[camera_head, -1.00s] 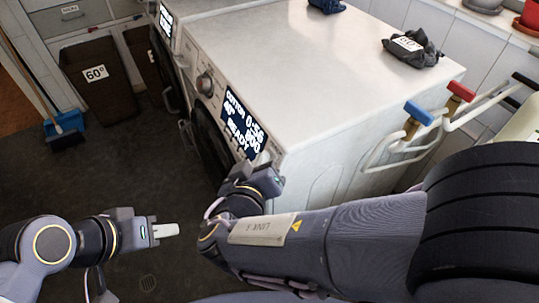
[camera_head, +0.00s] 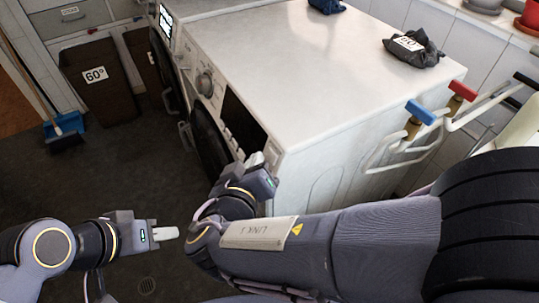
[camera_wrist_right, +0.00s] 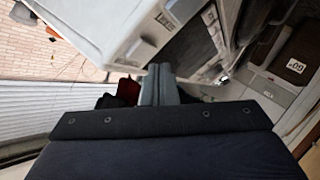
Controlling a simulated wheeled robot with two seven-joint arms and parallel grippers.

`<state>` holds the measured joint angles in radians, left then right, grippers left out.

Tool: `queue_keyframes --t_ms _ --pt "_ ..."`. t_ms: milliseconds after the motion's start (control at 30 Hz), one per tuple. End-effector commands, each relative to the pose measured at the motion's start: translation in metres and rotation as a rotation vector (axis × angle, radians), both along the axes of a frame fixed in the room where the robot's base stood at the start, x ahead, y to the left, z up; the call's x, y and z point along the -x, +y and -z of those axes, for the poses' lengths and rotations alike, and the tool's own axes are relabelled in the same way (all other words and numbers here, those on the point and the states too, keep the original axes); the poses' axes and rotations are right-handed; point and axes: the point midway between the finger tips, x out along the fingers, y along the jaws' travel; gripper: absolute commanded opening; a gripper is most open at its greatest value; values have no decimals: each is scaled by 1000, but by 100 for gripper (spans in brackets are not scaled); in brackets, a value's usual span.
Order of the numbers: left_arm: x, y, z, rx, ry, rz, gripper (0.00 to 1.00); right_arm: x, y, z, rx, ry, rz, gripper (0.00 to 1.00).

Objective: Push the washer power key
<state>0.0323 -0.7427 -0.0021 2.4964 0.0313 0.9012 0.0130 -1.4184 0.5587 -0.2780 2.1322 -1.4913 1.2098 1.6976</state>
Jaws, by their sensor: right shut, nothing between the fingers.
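The near washer (camera_head: 310,60) is white, with a round knob (camera_head: 204,83) and a display (camera_head: 240,122) that is dark. A row of small keys (camera_head: 230,143) runs below the display; I cannot make out which is the power key. My right gripper (camera_head: 256,160) is shut and empty at the near end of the control panel. In the right wrist view its fingertips (camera_wrist_right: 158,72) are together close to the panel (camera_wrist_right: 195,45); contact cannot be told. My left gripper (camera_head: 165,233) hangs over the floor at the lower left, away from the washer; its jaw gap cannot be told.
A second machine (camera_head: 190,8) with a lit display stands beyond. Pipes with a blue-handled tap (camera_head: 420,112) and a red-handled tap (camera_head: 462,91) run along the right wall.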

Motion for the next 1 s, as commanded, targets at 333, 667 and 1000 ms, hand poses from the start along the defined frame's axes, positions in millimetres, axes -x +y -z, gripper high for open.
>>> queue_keyframes --t_ms 333,667,1000 --pt "0 0 7 0 0 0 36 17 30 -11 -1 0 -3 0" --pt "0 0 9 0 0 0 36 26 45 -17 1 1 -1 0" --pt "0 0 9 0 0 0 36 26 45 -18 1 1 -1 0"
